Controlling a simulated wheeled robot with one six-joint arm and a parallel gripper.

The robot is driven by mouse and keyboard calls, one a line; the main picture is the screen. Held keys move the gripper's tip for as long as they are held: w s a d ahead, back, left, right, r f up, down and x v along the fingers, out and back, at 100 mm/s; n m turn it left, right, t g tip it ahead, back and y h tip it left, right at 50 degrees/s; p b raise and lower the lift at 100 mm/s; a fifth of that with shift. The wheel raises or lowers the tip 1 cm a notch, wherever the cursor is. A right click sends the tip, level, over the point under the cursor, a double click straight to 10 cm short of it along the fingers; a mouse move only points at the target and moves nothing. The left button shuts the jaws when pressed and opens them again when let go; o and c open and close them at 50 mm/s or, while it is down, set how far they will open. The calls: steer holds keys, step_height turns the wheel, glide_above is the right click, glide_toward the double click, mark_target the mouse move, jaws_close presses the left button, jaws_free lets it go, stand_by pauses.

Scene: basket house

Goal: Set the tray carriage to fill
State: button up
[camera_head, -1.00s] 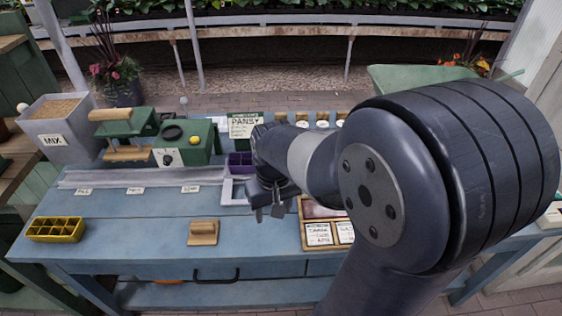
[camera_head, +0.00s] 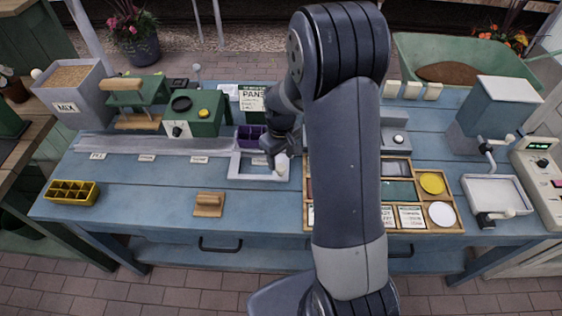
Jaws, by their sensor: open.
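The tray carriage (camera_head: 240,169) is a pale grey frame at the right end of a grey rail (camera_head: 150,143), right of the rail's small labels. The leftmost label (camera_head: 97,155) looks like FILL, but the print is tiny. A purple celled tray (camera_head: 250,137) sits at the carriage's back. A white knob (camera_head: 281,163) stands at the carriage's right side. I cannot tell whether the knob is between the fingers. My arm hides part of the area right of the carriage.
A MIX bin (camera_head: 75,90), a green press (camera_head: 140,100) and a green box with knobs (camera_head: 197,115) stand behind the rail. A yellow tray (camera_head: 74,192) and wooden block (camera_head: 209,204) lie in front. The table left of the carriage is mostly clear.

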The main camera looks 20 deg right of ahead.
mark_target(281, 167)
steer(key=shift+f, duration=1.8)
steer(key=shift+c, duration=0.3)
jaws_close()
